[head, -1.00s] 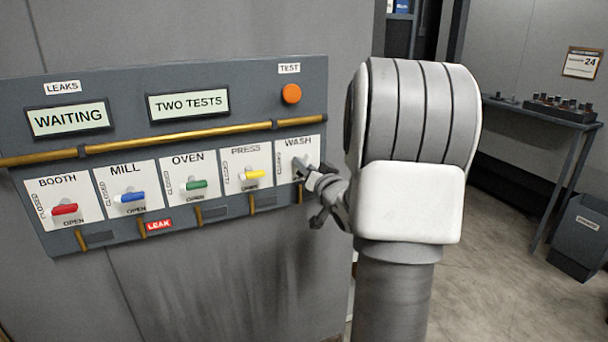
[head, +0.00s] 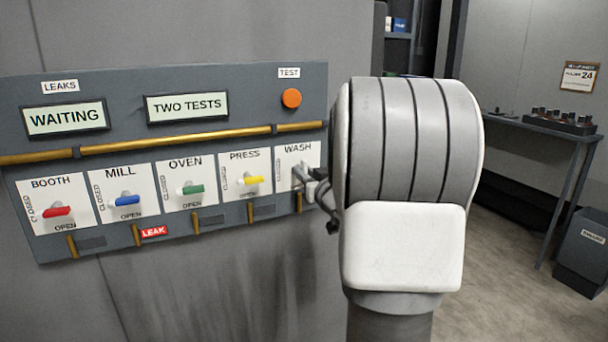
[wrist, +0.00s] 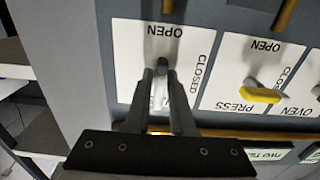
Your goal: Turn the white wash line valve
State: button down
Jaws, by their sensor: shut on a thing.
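The wash valve plate (head: 295,153) is the rightmost of the row on the grey panel. It shows upside down in the wrist view (wrist: 137,55), with OPEN and CLOSED printed on it. My gripper (head: 309,176) is at this plate, and my arm stands just right of it. In the wrist view my gripper (wrist: 163,78) has its two dark fingers close together around the white wash handle (wrist: 159,92). Only a pale strip of the handle shows between the fingers. Its exact angle is hard to tell.
Left of wash are the yellow press handle (head: 254,180), green oven handle (head: 193,189), blue mill handle (head: 127,200) and red booth handle (head: 58,211). A red LEAK tag (head: 154,232) sits below. Displays read WAITING (head: 65,118) and TWO TESTS (head: 187,106). An orange test button (head: 291,98) is above.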

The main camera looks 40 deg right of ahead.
jog(key=c, duration=0.9)
grip_release()
jog(key=shift+s, duration=0.1)
jog(key=p+v, duration=0.3)
jog(key=v, duration=1.4)
jog(key=shift+s, duration=0.2)
jog(key=shift+w+d, duration=0.1)
